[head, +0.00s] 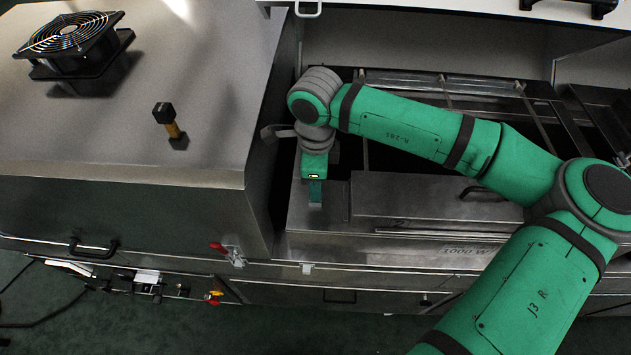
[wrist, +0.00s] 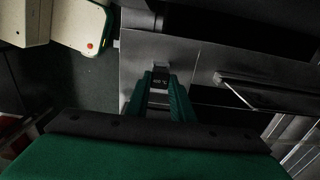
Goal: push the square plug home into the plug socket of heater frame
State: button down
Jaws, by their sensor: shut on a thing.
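My gripper (head: 315,203) points down over the left end of the metal machine bed in the head view. In the wrist view my gripper (wrist: 160,100) has its two green fingers closed on a small dark block with pale marking, the square plug (wrist: 160,80). The plug is hidden by the fingers in the head view. The heater frame cannot be made out for certain; a grey metal panel (wrist: 195,65) lies beside and beyond the plug. The plug socket is not clearly visible, and I cannot tell whether the plug touches it.
The cabinet's side rises close left of my gripper. A flat cover with a handle (head: 485,194) lies to the right.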

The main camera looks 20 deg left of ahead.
jog(key=shift+f, duration=0.15)
jog(key=c, duration=1.5)
grip_release()
jog(key=shift+f, duration=0.1)
jog(key=shift+o, duration=0.2)
notch_tip(320, 180, up, 11)
jog(key=shift+f, duration=0.1)
